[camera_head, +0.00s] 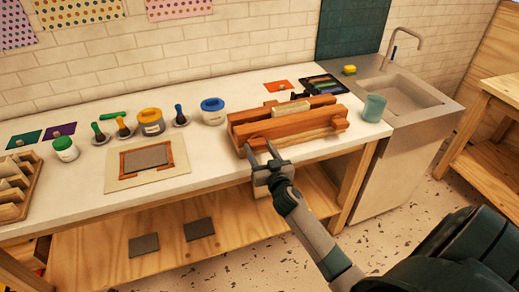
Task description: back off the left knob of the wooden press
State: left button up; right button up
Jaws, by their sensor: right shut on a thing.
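The wooden press (240,124), a long reddish-brown block assembly, lies on the white worktop near the sink end. Its left knob (257,144) sticks out at the front left, low on the press. My right gripper (261,151) reaches in from the lower right, over the counter's front edge, with one finger on each side of this knob, and is shut on it. The fingers hide part of the knob. A right knob (340,123) shows at the front right of the press. My left gripper is not in view.
A teal cup (374,108) stands close to the right of the press, before the sink (408,93). A framed board (115,171) lies further left.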

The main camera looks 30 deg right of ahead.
jog(key=shift+n, duration=0.3)
jog(key=n, duration=1.4)
jog(key=shift+r, duration=0.15)
jog(key=n, duration=0.4)
jog(key=shift+r+n, duration=0.1)
jog(key=shift+n, duration=0.2)
jog(key=n, duration=0.4)
jog(key=shift+r+p, duration=0.1)
jog(key=shift+p, duration=0.3)
jog(key=n+p, duration=0.1)
jog(key=n, duration=0.3)
jog(key=n+p, duration=0.1)
jog(key=n, duration=0.2)
jog(key=shift+r+n, duration=0.1)
jog(key=shift+n, duration=0.2)
jog(key=n+p, duration=0.1)
jog(key=n, duration=0.3)
